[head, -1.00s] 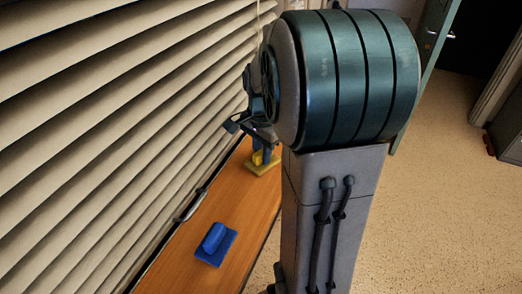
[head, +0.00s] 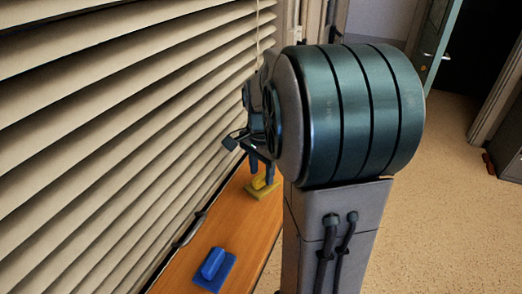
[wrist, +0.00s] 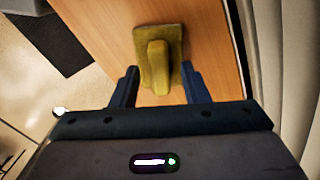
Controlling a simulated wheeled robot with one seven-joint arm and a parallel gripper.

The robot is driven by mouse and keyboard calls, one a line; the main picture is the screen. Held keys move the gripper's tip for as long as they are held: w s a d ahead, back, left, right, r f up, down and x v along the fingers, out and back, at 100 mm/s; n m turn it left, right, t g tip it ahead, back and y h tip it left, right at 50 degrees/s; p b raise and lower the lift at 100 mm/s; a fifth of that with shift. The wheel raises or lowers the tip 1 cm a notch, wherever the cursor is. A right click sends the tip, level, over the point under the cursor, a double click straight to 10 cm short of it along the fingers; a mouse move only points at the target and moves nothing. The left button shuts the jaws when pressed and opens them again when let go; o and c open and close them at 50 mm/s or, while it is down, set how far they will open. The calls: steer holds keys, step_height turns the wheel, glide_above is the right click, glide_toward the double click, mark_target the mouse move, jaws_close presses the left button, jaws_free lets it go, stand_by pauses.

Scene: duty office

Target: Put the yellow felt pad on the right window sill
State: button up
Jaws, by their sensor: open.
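The yellow felt pad (head: 264,191) lies flat on the wooden window sill (head: 238,222), near its far end, with a raised yellow grip on top. In the wrist view the pad (wrist: 146,75) sits just ahead of my gripper, its grip in line with the gap between the fingers. In the head view my gripper (head: 262,177) is directly above the pad, partly hidden by my arm.
A blue pad with a blue grip (head: 214,268) lies on the same sill, nearer the camera. Slatted blinds (head: 110,120) run along the sill's left side. Open floor (head: 450,180) lies to the right, with an open door (head: 436,45) beyond.

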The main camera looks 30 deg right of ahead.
mark_target(262, 175)
step_height(262, 175, up, 10)
steer(key=s+a+f+n+t, duration=0.1)
steer(key=s+a+f+n, duration=0.1)
steer(key=s+a+n, duration=0.2)
steer(key=s+a+f+n+t, duration=0.1)
steer(key=s+a+f+n, duration=0.2)
steer(key=s+a+n, duration=0.1)
steer(key=s+a+f+n+t, duration=0.1)
steer(key=s+a+f+n, duration=0.1)
steer(key=s+a+n, duration=0.2)
steer(key=shift+s+f+n, duration=0.2)
steer(key=shift+s+n, duration=0.05)
steer(key=shift+n, duration=0.4)
steer(key=shift+s+f+n, duration=0.15)
steer(key=shift+s+n, duration=0.1)
steer(key=shift+n, duration=0.4)
steer(key=shift+s+a+f+n, duration=0.15)
steer(key=shift+f+n, duration=0.1)
steer(key=shift+n, duration=0.05)
